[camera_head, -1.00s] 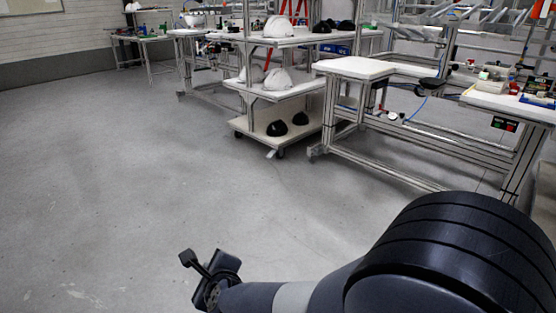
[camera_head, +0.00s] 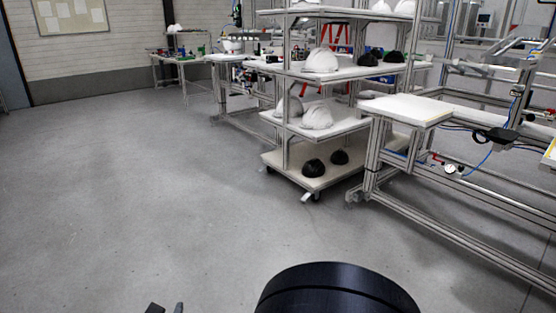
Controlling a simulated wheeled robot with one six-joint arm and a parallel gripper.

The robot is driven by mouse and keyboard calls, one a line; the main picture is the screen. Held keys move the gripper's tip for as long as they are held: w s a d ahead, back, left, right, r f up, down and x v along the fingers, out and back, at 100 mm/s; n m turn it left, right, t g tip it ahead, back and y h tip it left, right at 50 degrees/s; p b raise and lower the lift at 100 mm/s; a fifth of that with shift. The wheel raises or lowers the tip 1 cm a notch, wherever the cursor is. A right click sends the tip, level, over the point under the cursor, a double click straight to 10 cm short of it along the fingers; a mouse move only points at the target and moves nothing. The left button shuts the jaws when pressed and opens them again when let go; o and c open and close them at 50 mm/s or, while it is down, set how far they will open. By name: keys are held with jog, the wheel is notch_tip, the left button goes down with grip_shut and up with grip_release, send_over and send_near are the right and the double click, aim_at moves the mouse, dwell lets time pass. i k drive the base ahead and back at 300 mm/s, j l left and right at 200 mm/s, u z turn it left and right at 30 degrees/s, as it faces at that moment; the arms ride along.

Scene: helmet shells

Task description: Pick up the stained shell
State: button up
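Helmet shells stand on a wheeled shelf rack right of centre. A white shell (camera_head: 322,61) sits on the upper-middle shelf, with two black shells to its right. On the shelf below, a white shell (camera_head: 317,117) stands in front of a greyer shell (camera_head: 290,106). Two black shells, one at the front (camera_head: 314,168) and one behind (camera_head: 340,157), rest on the bottom shelf. Stains cannot be made out on any shell from here. My gripper (camera_head: 167,308) barely shows at the bottom edge, far from the rack. Most of it is cut off, so its opening is unclear.
The rack (camera_head: 272,156) stands on castors. A workbench (camera_head: 408,108) with a metal frame stands close on its right. Another bench (camera_head: 178,57) with small items is at the back wall. The grey floor (camera_head: 130,190) is clear ahead and left.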

aim_at(319, 116)
jog(key=i, duration=2.05)
jog(key=i+j+z, duration=0.1)
jog(key=i+z, duration=0.3)
jog(key=i, duration=0.15)
jog(key=i+j+z, duration=0.8)
jog(key=i, duration=0.2)
jog(key=i+j+z, duration=0.4)
jog(key=j, duration=0.15)
jog(key=i+j+z, duration=0.4)
jog(key=j, duration=0.3)
jog(key=k+l, duration=0.05)
jog(key=k, duration=0.05)
